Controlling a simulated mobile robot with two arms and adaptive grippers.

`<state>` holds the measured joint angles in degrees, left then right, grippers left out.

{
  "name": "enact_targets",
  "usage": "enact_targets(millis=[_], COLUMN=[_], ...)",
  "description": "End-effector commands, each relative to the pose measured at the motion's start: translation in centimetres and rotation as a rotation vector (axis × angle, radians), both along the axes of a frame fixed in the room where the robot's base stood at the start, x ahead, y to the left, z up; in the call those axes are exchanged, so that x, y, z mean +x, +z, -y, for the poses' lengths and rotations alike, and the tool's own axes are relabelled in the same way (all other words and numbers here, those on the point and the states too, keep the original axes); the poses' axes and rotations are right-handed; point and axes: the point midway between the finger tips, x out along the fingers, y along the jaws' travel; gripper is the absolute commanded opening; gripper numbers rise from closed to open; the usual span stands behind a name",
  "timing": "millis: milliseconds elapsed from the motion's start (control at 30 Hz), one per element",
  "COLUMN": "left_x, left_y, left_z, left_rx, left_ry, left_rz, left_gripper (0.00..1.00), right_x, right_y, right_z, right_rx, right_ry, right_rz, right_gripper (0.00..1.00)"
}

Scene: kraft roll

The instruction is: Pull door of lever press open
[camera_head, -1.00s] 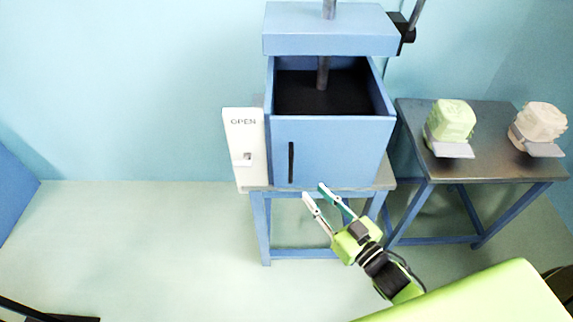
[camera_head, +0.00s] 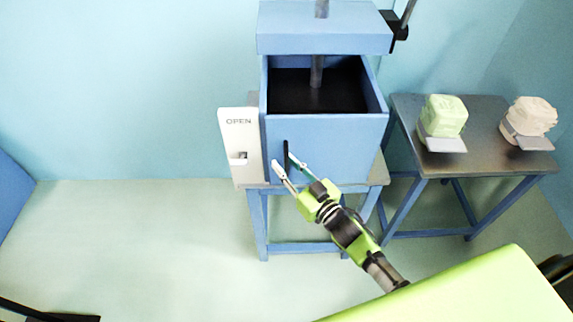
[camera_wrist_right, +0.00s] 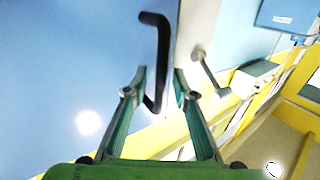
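The lever press (camera_head: 325,30) is a blue box on a blue stand, with an open top and a dark inside. Its front door (camera_head: 335,150) looks shut. A black vertical bar handle (camera_head: 285,153) is on the door's left side; it also shows in the right wrist view (camera_wrist_right: 163,55). My right gripper (camera_head: 282,160) is open at the handle. In the right wrist view its fingers (camera_wrist_right: 160,75) stand on either side of the handle's lower part, not closed on it. My left gripper is not in view.
A white panel marked OPEN (camera_head: 240,135) stands just left of the door. A side table (camera_head: 480,165) at right carries a green wrapped block (camera_head: 443,115) and a beige one (camera_head: 530,116) on grey holders.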

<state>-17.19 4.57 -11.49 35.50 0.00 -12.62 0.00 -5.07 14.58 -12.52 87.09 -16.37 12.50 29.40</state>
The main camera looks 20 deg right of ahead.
Motion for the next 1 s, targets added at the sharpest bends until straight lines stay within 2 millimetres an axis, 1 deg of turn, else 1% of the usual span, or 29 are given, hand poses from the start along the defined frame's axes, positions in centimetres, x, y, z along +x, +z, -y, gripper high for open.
enact_targets(millis=[67, 100, 200, 467, 567, 667, 767, 867, 1000], left_x=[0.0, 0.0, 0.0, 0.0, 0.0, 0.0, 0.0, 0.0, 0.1], left_y=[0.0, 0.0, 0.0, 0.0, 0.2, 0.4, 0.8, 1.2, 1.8], left_z=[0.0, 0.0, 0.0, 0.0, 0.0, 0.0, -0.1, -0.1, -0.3], left_rx=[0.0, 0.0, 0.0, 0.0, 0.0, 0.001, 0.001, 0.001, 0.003], left_ry=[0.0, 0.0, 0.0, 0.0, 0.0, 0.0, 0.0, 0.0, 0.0], left_rz=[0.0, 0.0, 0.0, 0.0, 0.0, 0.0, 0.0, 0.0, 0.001], left_gripper=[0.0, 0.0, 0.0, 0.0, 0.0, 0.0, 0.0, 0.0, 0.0], right_x=[0.0, 0.0, 0.0, -0.2, -0.6, -1.5, -2.8, -4.7, -8.0], right_y=[0.0, 0.0, 0.0, 0.0, 0.0, 0.0, 0.0, 0.0, 0.0], right_z=[0.0, 0.0, 0.0, 0.0, 0.0, 0.0, 0.0, 0.1, 0.2], right_rx=[0.0, 0.0, 0.0, 0.0, -0.002, -0.003, -0.006, -0.007, -0.008], right_ry=[0.0, 0.0, 0.0, 0.004, 0.019, 0.05, 0.098, 0.162, 0.272], right_rz=[0.0, 0.0, 0.0, 0.0, 0.0, -0.002, -0.003, -0.005, -0.006], right_gripper=[0.25, 0.23, 0.0, 0.0, 0.0, 0.0, 0.0, 0.0, 0.0])
